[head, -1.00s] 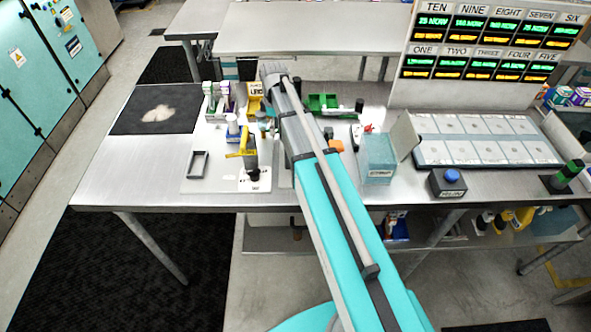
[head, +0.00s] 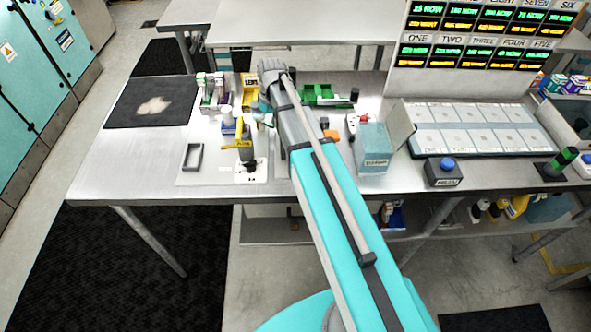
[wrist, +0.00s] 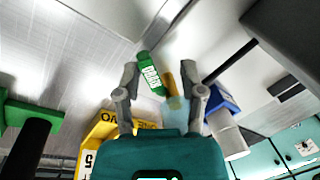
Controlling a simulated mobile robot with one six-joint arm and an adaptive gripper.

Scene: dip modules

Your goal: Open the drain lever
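My gripper (wrist: 159,75) shows in the wrist view with its two grey fingers spread apart. A green tag with white lettering (wrist: 150,72) lies between the fingertips, close to the left one. An amber stick-like piece (wrist: 172,84) is beside it, with a pale translucent part below. I cannot read the tag or tell for certain which part is the drain lever. No firm grip on either piece is visible. In the head view, my arm hides much of the area around the gripper.
A yellow bin (wrist: 98,135) is at the lower left of the wrist view, and a blue part with a white cylinder (wrist: 229,138) at the right. On the table stand a dark handle with yellow label (head: 245,150), a green tray (head: 325,97) and a clear box (head: 374,148).

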